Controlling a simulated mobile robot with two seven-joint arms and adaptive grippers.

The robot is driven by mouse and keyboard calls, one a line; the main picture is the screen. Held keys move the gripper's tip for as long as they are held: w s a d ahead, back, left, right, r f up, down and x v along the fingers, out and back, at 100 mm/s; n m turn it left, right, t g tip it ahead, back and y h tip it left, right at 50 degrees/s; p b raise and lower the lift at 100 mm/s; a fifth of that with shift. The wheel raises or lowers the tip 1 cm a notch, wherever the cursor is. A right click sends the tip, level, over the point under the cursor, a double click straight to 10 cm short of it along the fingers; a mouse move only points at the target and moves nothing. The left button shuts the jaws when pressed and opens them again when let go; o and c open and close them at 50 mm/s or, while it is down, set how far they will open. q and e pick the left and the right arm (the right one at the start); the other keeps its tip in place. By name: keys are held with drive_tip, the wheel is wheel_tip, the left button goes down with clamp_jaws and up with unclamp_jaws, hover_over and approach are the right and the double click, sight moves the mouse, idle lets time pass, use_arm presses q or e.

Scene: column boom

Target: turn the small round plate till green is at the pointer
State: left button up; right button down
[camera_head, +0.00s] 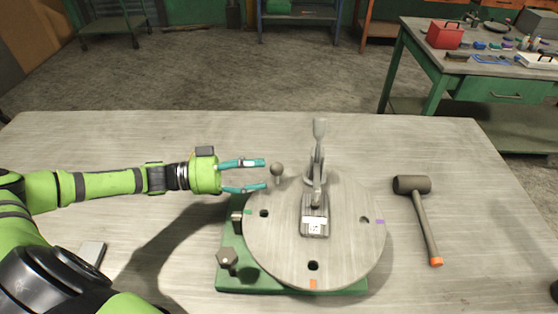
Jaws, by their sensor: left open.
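The round grey plate (283,255) lies on a green base (232,277) on the table. Its rim carries a small green mark (248,212) at the left, an orange mark (313,283) at the near side and a purple mark (380,221) at the right. A round knob (277,170) stands at the plate's far left edge. A small metal block (237,217) sits beside the rim by the green mark; I cannot tell whether it is the pointer. My left gripper (265,175) is open, its teal fingertips just left of the knob, apparently apart from it. My right gripper is out of view.
A grey toggle clamp (316,190) with an upright handle stands on the plate. A hex-headed knob (227,258) is on the base's near left. A mallet (424,215) lies at the right. The table's far left is clear.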

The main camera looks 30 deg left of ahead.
sight(272, 166)
use_arm(q)
drive_tip(key=p+x, duration=0.1)
drive_tip(key=x, duration=0.3)
drive_tip(key=shift+r, duration=0.1)
drive_tip(key=shift+w+d, duration=0.25)
drive_tip(key=shift+d, duration=0.1)
drive_tip(key=shift+w, duration=0.1)
clamp_jaws()
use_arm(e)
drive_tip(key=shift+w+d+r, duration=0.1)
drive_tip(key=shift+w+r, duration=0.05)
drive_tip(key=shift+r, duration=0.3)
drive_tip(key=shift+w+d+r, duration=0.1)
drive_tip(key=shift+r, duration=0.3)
